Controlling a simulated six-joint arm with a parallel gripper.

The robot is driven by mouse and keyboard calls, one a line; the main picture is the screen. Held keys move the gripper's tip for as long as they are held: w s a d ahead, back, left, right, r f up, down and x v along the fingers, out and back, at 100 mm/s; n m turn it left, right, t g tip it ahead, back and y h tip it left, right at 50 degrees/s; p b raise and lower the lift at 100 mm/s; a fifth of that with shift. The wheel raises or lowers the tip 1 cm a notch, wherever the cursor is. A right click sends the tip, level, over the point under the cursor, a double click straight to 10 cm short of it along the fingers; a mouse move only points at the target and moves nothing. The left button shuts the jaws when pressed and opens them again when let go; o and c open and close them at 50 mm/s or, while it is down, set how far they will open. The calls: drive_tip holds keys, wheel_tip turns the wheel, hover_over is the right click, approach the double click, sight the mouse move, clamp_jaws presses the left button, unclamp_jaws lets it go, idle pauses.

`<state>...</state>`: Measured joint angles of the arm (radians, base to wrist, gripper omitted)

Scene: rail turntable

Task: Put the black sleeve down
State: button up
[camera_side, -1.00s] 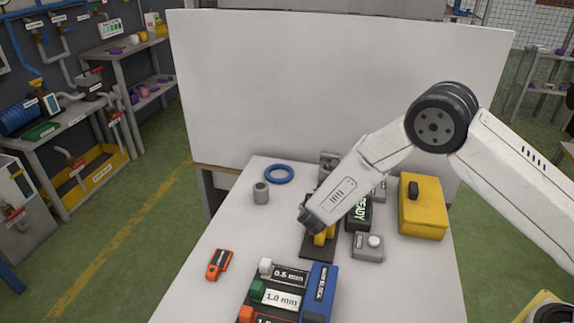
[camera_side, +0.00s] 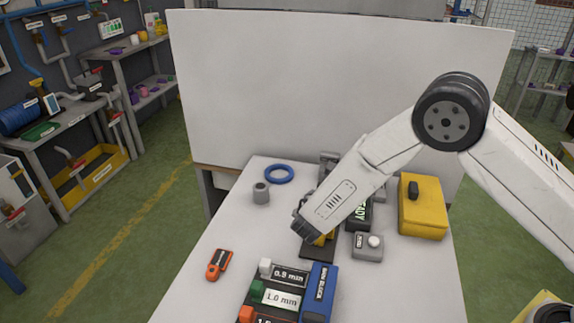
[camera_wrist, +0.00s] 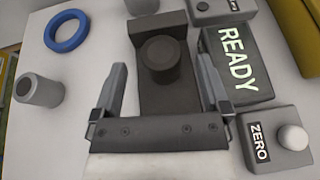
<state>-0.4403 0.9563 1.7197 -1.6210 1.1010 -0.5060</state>
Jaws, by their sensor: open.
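A dark round cylinder (camera_wrist: 164,60), which looks like the black sleeve, stands on a dark plate (camera_wrist: 165,103) in the wrist view. My gripper (camera_wrist: 162,75) is open, with one finger on each side of the cylinder and a visible gap to each. In the side view my gripper (camera_side: 304,228) is low over the same dark base (camera_side: 318,253). A yellow part (camera_side: 325,239) shows just below it. The gripper and arm hide the cylinder in the side view.
A READY display (camera_wrist: 236,62), a ZERO button box (camera_wrist: 275,140) and a yellow case (camera_side: 422,205) are right. Labelled blocks (camera_side: 280,298) and an orange tool (camera_side: 219,264) are in front. The table's left middle is clear.

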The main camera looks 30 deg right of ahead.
drive_tip(key=v, duration=0.7)
drive_tip(key=shift+s+a, duration=0.1)
drive_tip(key=shift+s, duration=0.1)
drive_tip(key=shift+s+d, duration=0.2)
drive_tip(key=shift+d, duration=0.2)
drive_tip(key=s+d+m+g+y, duration=0.1)
drive_tip(key=s+d+m+g, duration=0.1)
drive_tip(key=s+m, duration=0.1)
drive_tip(key=s+d+m+g+y, duration=0.1)
drive_tip(key=s+d+m+g, duration=0.1)
drive_tip(key=d+m, duration=0.1)
drive_tip(key=s+d+r+m+g+y, duration=0.1)
drive_tip(key=s+d+m+g, duration=0.1)
drive_tip(key=s+d+m, duration=0.1)
drive_tip(key=shift+s+d+m+g, duration=0.2)
drive_tip(key=shift+s+m+g, duration=0.1)
drive_tip(key=shift+s+g, duration=0.1)
drive_tip(key=s+d+r+m+y, duration=0.1)
drive_tip(key=s+r+m+y, duration=0.1)
drive_tip(key=s+m, duration=0.3)
drive_tip(key=s+d+r+m+y, duration=0.2)
drive_tip(key=s+m+y, duration=0.3)
drive_tip(key=m, duration=0.6)
drive_tip(key=shift+t, duration=0.4)
